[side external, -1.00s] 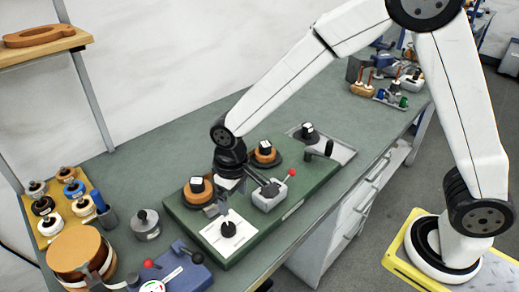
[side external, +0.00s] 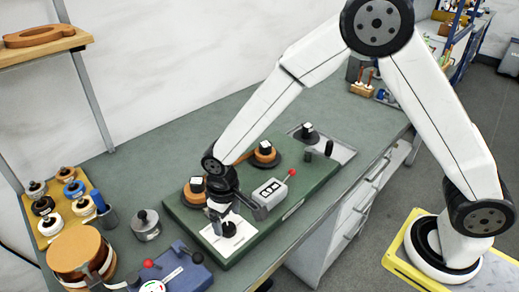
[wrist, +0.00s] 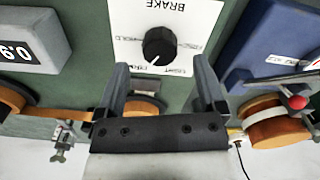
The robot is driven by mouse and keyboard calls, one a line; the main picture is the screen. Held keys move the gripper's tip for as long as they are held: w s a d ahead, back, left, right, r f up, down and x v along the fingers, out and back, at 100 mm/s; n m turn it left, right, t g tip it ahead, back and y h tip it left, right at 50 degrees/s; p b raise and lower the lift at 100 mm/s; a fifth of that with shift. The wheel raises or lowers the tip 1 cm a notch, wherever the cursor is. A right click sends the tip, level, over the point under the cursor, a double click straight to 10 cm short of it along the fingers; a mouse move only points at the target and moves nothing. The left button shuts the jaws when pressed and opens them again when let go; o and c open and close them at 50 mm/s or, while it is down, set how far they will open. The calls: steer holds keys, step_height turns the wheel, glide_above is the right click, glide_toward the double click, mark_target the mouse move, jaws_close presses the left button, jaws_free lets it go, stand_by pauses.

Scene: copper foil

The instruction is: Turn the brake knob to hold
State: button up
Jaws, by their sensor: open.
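The brake knob (wrist: 158,46) is round and black, on a white plate (wrist: 190,15) marked BRAKE, which appears upside down in the wrist view. Its pale pointer mark is at the lower left of the knob, near a partly hidden label; the HOLD label is on the knob's left. In the side view the knob (side external: 229,229) sits at the front of the green board. My gripper (wrist: 160,62) is open, its two fingers apart and empty, with the knob between and just beyond the tips. In the side view my gripper (side external: 219,211) is just above the knob.
A grey box with a numeric display (wrist: 30,38) is left of the plate in the wrist view. A blue box (side external: 178,268) stands near the plate, and a copper-coloured spool (side external: 194,190) is behind it. A grey box with a red-tipped lever (side external: 270,192) is to the right.

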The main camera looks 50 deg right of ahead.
mark_target(228, 229)
steer(key=shift+f, duration=1.4)
steer(key=shift+c, duration=0.3)
jaws_close()
steer(key=shift+m, duration=0.4)
steer(key=m, duration=1.1)
